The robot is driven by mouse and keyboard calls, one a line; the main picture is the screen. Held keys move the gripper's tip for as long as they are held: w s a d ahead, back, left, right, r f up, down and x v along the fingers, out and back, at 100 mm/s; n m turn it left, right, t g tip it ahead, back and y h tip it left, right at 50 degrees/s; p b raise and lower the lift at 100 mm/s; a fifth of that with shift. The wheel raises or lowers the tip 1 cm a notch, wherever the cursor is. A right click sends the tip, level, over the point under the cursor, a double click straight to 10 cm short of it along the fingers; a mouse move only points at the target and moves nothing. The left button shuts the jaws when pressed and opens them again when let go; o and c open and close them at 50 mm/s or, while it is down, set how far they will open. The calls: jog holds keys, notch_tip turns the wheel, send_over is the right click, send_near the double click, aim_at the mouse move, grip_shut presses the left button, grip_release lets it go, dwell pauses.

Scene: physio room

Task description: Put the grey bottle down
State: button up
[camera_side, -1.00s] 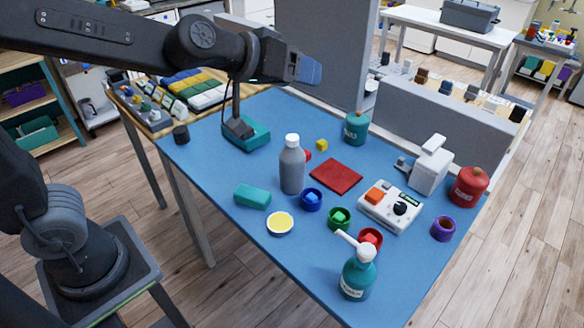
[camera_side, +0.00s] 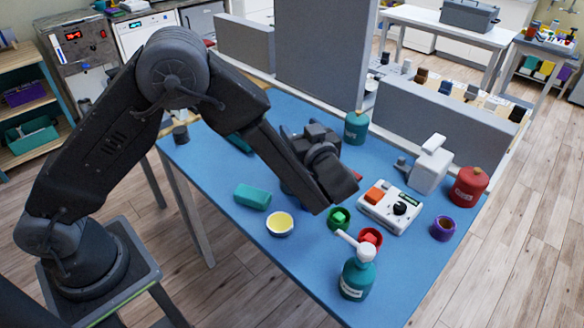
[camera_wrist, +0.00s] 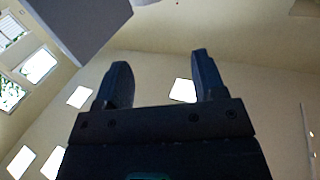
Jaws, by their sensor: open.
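The grey bottle does not show in either view now; in the side view my arm covers the part of the blue table (camera_side: 265,270) where it stood upright one second ago. My gripper (camera_wrist: 159,60) shows in the wrist view with its two dark fingers apart and nothing between them. Behind the fingers are pale upper walls and bright windows, so it points away from the tabletop. In the side view my wrist is folded over the middle of the table, and the finger position is hard to make out.
A teal block (camera_side: 252,197), a yellow-topped round tub (camera_side: 280,223), a green ring (camera_side: 338,218) and a teal spray bottle (camera_side: 358,273) stand near the front. A white device (camera_side: 390,207) and a red canister (camera_side: 468,187) are at right. Grey panels (camera_side: 325,60) line the back.

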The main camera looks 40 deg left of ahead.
jog(key=shift+w+a+f, duration=0.3)
jog(key=shift+a+f, duration=0.5)
jog(key=shift+f, duration=0.2)
jog(key=shift+w+a+f, duration=0.35)
jog(key=shift+a+f, duration=0.4)
jog(key=shift+f, duration=0.25)
jog(key=shift+w+a+f, duration=0.3)
jog(key=shift+a+f, duration=0.5)
jog(key=shift+f, duration=0.2)
jog(key=shift+c, duration=0.4)
grip_shut()
